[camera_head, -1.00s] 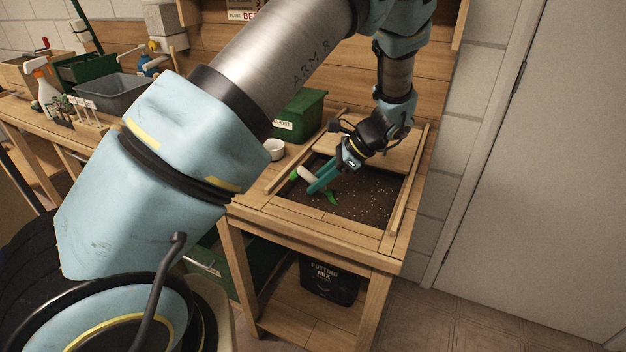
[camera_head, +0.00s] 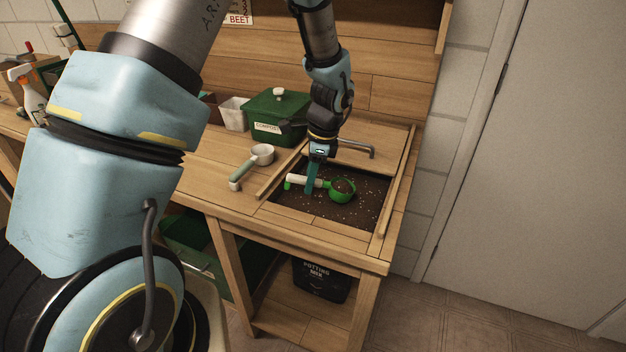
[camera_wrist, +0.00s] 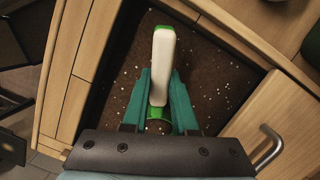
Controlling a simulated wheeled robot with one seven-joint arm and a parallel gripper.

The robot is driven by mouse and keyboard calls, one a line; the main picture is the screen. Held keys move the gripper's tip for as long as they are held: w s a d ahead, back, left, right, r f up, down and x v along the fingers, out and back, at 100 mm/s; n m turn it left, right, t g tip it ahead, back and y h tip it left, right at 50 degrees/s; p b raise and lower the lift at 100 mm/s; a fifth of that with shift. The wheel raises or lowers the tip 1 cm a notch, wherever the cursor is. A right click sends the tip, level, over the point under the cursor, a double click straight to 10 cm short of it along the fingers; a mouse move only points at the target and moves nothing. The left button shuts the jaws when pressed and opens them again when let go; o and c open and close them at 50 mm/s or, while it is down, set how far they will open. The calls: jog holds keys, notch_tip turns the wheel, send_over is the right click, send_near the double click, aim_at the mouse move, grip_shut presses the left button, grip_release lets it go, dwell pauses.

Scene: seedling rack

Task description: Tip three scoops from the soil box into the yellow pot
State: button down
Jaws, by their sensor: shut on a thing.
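My gripper (camera_head: 311,188) is shut on the white handle of a green scoop (camera_head: 343,190). The scoop's bowl, at the right end of the handle, has dark soil in it and is over the soil box (camera_head: 318,225). I cannot tell whether the bowl touches the soil below. In the wrist view the scoop's white handle (camera_wrist: 163,62) stands between the teal fingers (camera_wrist: 160,98), and its bowl is mostly hidden. The soil box is a wooden-edged well of dark, white-flecked soil. I see no yellow pot in these frames.
A metal bar handle (camera_head: 357,147) rises behind the soil.

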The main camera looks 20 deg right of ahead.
jog(key=shift+w+a+r+g+h+p, duration=0.15)
jog(key=shift+a+r+h+p, duration=0.3)
jog(key=shift+r+p, duration=0.8)
jog(key=shift+w+a+r+g+h+p, duration=0.2)
jog(key=shift+a+r+h+p, duration=0.2)
jog(key=shift+r+p, duration=0.8)
jog(key=shift+w+a+r+g+h+p, duration=0.15)
jog(key=shift+a+r+h+p, duration=0.3)
jog(key=shift+r+p, duration=0.8)
jog(key=c, duration=1.3)
grip_release()
grip_shut()
